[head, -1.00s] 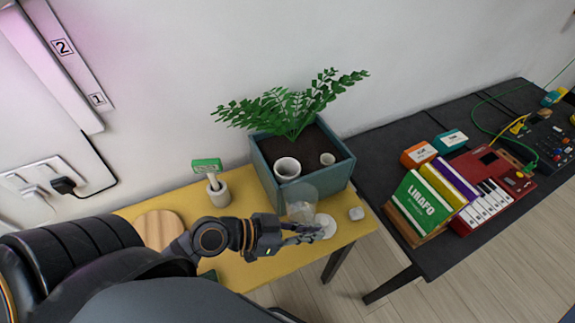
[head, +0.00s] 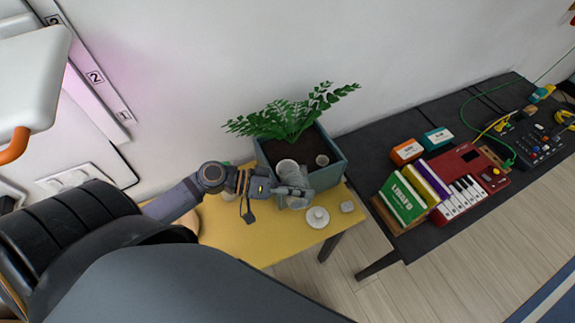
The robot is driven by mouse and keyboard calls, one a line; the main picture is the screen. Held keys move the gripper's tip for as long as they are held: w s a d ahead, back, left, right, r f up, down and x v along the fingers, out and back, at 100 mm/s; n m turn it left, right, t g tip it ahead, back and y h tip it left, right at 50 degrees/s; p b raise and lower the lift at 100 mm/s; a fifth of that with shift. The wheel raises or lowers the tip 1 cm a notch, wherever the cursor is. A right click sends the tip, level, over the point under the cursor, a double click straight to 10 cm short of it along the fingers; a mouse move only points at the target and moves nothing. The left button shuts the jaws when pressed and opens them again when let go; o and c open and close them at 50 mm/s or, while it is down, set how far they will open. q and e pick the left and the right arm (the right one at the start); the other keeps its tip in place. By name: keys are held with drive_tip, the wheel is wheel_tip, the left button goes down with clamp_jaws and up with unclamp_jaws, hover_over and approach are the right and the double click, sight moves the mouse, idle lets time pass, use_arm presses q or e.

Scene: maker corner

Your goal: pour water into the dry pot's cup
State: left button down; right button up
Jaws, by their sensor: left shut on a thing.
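A teal square planter (head: 330,180) with a green fern and dark soil stands at the back of the yellow table. A white cup (head: 287,167) sits in its soil at the front left, partly hidden by my gripper. A smaller pale cup (head: 322,160) sits at the right. My left gripper (head: 290,190) is shut on a clear grey container (head: 294,202), held in front of the planter, just below the white cup in the picture. The container's water level and exact tilt cannot be made out. My right gripper is not in view.
A white round piece with a knob (head: 318,217) and a small white block (head: 347,207) lie on the yellow table (head: 262,240). A dark table (head: 375,150) at right holds boxes, books and a red keyboard (head: 470,170).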

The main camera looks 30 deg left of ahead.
sight(294, 176)
use_arm(q)
drive_tip(key=shift+w+a+r+n, duration=0.1)
drive_tip(key=shift+w+a+n, duration=0.1)
drive_tip(key=shift+n, duration=0.1)
drive_tip(key=shift+w+a+r+n+h, duration=0.25)
drive_tip(key=shift+r+n+h, duration=0.15)
drive_tip(key=shift+r, duration=0.15)
drive_tip(key=shift+w+r+p, duration=0.1)
drive_tip(key=shift+r+p, duration=0.1)
drive_tip(key=shift+p, duration=0.1)
drive_tip(key=shift+g, duration=0.3)
drive_tip(key=shift+w+a+n, duration=0.25)
drive_tip(key=shift+n, duration=0.05)
idle(0.3)
drive_tip(key=shift+w+a+n+h+b, duration=0.4)
drive_tip(key=shift+n+h+b, duration=0.1)
drive_tip(key=shift+n+b, duration=0.15)
idle(0.9)
